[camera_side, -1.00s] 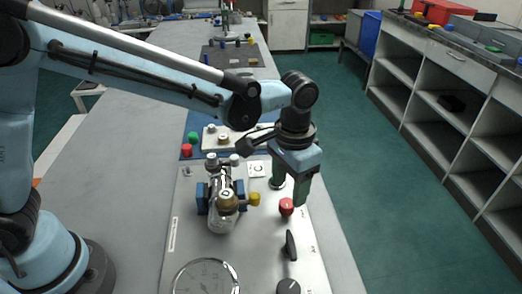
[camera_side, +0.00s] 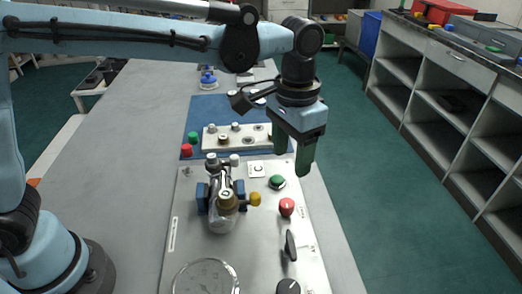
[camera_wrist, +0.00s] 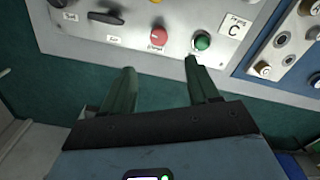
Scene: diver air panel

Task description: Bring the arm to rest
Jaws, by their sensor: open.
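My gripper (camera_side: 292,162) is open and empty, with two green fingers pointing down over the right edge of the light grey panel (camera_side: 190,245). In the wrist view my gripper (camera_wrist: 160,78) shows both fingers apart with nothing between them. A green knob (camera_side: 277,181) and a red knob (camera_side: 286,206) stand on the panel just below and left of the fingers. The wrist view also shows the red knob (camera_wrist: 159,36) and the green knob (camera_wrist: 202,40) ahead of the fingertips, apart from them.
A clamped bottle-like fitting (camera_side: 224,205) with a yellow knob (camera_side: 255,199), a gauge (camera_side: 206,279) and a black lever (camera_side: 291,245) are on the panel. Behind it, a white block with fittings (camera_side: 237,137) lies on a blue mat (camera_side: 207,104). Shelves (camera_side: 445,110) stand right, across open floor.

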